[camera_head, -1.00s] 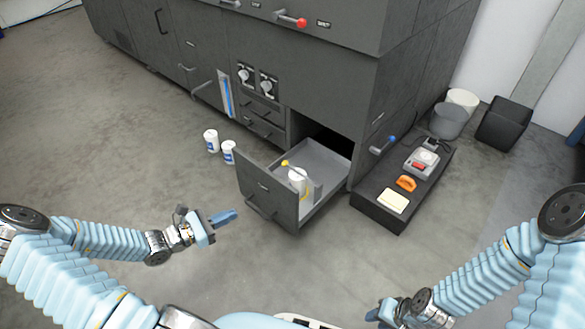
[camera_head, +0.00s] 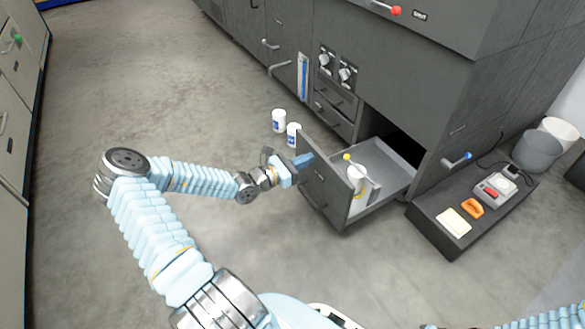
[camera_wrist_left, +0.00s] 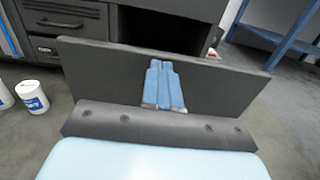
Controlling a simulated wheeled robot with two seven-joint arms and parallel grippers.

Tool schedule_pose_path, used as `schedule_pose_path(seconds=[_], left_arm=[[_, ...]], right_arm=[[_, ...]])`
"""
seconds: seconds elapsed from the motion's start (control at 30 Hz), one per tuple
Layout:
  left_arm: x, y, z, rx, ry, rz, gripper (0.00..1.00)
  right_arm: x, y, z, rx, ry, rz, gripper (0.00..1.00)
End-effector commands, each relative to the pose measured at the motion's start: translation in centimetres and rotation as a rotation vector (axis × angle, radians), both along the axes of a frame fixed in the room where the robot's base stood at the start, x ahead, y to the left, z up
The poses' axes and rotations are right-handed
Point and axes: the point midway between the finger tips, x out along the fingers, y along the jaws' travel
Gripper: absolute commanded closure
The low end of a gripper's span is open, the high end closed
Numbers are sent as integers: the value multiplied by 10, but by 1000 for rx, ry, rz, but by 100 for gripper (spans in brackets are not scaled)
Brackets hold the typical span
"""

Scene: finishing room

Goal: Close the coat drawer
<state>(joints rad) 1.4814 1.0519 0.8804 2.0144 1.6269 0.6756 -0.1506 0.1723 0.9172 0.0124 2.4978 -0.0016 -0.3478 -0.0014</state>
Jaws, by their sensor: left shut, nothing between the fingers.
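The coat drawer (camera_head: 327,190) is pulled well out of the dark cabinet. Inside it are a white container and a yellow-tipped tool (camera_head: 356,176). My left gripper (camera_head: 304,160) is shut and empty, with its blue fingertips at the upper left of the drawer's front panel. In the left wrist view the shut fingers (camera_wrist_left: 163,88) show in front of the dark drawer front (camera_wrist_left: 215,72). I cannot tell whether they touch it. My right gripper is not clearly in view; only part of my right arm shows at the bottom right.
Two white cans (camera_head: 279,121) stand on the floor left of the drawer. A low dark platform (camera_head: 430,222) to the right holds a pale pad, an orange item and a red-and-grey device. The cabinet (camera_head: 415,70) fills the back. Floor at left is clear.

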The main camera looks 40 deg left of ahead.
Motion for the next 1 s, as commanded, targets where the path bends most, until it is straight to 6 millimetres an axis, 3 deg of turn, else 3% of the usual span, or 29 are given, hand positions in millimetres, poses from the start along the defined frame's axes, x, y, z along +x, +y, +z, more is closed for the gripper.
schedule_pose_path(seconds=[0.67,0.87,1.0], left_arm=[[15,-7,1,0,1,-2,100],[39,-19,4,1,-1,-6,100],[67,-31,5,1,-1,-6,100]], right_arm=[[0,0,0,0,0,0,66],[0,0,11,0,2,1,66],[-1,0,22,1,4,3,66]])
